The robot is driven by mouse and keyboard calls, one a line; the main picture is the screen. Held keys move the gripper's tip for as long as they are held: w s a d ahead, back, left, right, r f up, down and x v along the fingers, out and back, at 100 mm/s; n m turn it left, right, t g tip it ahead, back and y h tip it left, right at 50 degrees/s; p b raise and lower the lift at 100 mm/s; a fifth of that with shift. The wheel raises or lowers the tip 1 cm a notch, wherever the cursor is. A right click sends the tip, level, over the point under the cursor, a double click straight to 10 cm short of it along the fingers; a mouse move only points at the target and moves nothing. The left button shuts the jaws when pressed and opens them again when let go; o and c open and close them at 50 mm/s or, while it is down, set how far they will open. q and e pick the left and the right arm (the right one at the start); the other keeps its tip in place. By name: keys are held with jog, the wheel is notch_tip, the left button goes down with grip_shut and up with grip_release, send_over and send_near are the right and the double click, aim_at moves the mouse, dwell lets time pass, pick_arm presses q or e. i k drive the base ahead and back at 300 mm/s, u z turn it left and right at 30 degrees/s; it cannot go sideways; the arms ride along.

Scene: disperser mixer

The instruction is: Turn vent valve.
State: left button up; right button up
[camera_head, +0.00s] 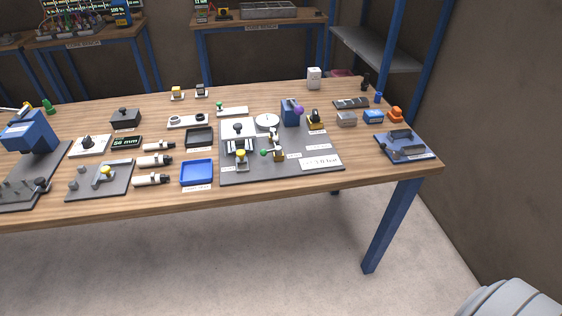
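A dark grey board (230,176) lies on the wooden table and carries several small fittings. On it is a small brass fitting (279,155) with a green ball (264,153) on its left side. A yellow-topped fitting (240,155) stands to the left of that. The labels are too small to read, so I cannot tell for certain which part is the vent valve. Neither gripper is in view.
A blue tray (182,180) and a black tray (191,136) lie left of the board. White cylinders (150,180) lie farther left. A blue plate with dark parts (380,148) lies at the table's right end. The table's front strip (290,182) is clear.

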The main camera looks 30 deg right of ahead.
aim_at(277, 150)
jog(key=z, duration=0.5)
jog(key=k, duration=1.1)
jog(key=u, duration=0.35)
jog(key=i, duration=0.65)
jog(key=u, duration=0.95)
jog(key=i, duration=1)
jog(key=z, duration=0.7)
jog(key=i, duration=0.6)
jog(key=z, duration=0.6)
